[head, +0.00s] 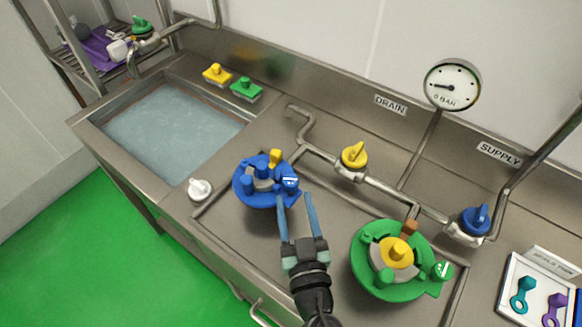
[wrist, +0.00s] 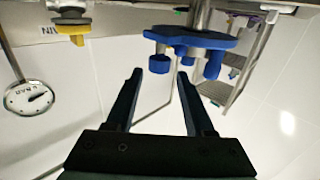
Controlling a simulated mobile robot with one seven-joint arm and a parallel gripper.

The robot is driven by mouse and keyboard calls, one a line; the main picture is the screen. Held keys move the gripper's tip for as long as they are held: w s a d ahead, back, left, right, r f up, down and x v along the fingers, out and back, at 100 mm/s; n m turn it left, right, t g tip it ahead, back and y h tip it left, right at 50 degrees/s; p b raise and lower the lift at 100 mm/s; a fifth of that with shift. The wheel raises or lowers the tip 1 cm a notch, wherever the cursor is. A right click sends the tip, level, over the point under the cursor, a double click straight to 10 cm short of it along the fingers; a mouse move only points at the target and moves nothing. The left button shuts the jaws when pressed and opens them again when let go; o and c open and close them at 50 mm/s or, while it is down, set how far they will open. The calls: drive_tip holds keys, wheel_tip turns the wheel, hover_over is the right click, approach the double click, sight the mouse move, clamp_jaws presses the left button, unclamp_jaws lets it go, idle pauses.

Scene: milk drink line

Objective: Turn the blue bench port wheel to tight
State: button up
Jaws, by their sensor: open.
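The blue bench port wheel (head: 243,188) lies on the steel bench left of centre in the head view. It has upright blue knobs, a grey middle, a white mark on its near right side and a yellow piece at its far edge. In the wrist view the blue wheel (wrist: 195,37) hangs at the top of the picture, with its knobs pointing down. My gripper (head: 297,200) is open and empty at the wheel's near right side. In the wrist view one blue knob shows between and just beyond the fingertips (wrist: 159,76); I cannot tell whether they touch it.
A green wheel (head: 362,262) with a yellow centre stands right of my gripper. Behind are a pipe with a yellow valve (head: 355,155) and a blue valve (head: 475,220), and a gauge (head: 452,85). A water-filled sink (head: 170,125) is left; a white knob (head: 200,189) is at the bench's front.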

sight(289, 176)
drive_tip(key=w, duration=0.3)
drive_tip(key=w+a, duration=0.1)
drive_tip(key=w, duration=0.2)
drive_tip(key=w+b, duration=0.1)
drive_tip(key=w, duration=0.1)
drive_tip(key=shift+w+a, duration=0.15)
drive_tip(key=shift+w, duration=0.25)
clamp_jaws()
